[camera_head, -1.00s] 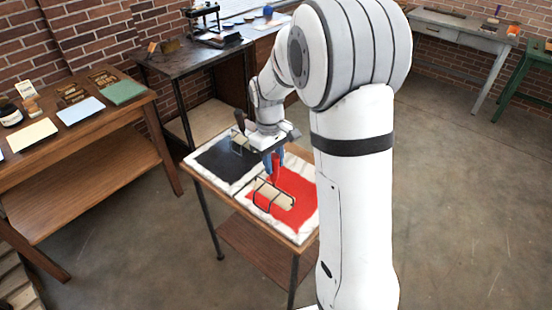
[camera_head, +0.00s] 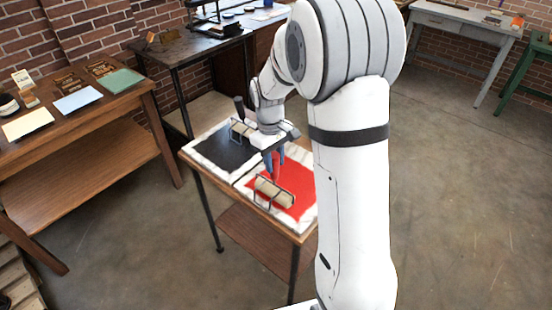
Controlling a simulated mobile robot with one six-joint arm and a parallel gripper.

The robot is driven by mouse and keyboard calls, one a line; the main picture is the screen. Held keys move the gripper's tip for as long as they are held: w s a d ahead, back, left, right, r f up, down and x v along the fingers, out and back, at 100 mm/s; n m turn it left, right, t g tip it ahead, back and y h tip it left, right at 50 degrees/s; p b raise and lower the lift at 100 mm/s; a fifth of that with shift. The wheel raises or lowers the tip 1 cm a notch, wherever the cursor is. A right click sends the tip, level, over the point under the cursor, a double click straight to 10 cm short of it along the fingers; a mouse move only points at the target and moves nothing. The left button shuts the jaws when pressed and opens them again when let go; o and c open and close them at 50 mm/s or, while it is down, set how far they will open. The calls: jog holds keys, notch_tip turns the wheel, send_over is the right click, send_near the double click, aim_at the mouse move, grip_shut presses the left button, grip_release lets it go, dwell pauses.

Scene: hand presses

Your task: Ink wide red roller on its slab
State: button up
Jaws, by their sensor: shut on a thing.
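The wide red roller (camera_head: 274,192) has a pale cream cylinder in a dark wire frame and a red handle. It rests over the red ink on the red slab (camera_head: 296,178), near the slab's left side. I cannot tell whether the cylinder touches the ink. My gripper (camera_head: 274,163) is above the slab, its blue fingers shut on the red handle, which stands roughly upright and is partly hidden by them. The cylinder looks pale, with no clear red on the side I see.
A black-inked slab (camera_head: 225,152) lies just left of the red one, with another roller (camera_head: 240,130) with a dark handle at its far edge. Both slabs share a small wooden table (camera_head: 300,238). A wooden bench (camera_head: 130,160) with coloured sheets stands at the left.

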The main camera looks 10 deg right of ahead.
jog(key=shift+f, duration=0.4)
dwell(0.5)
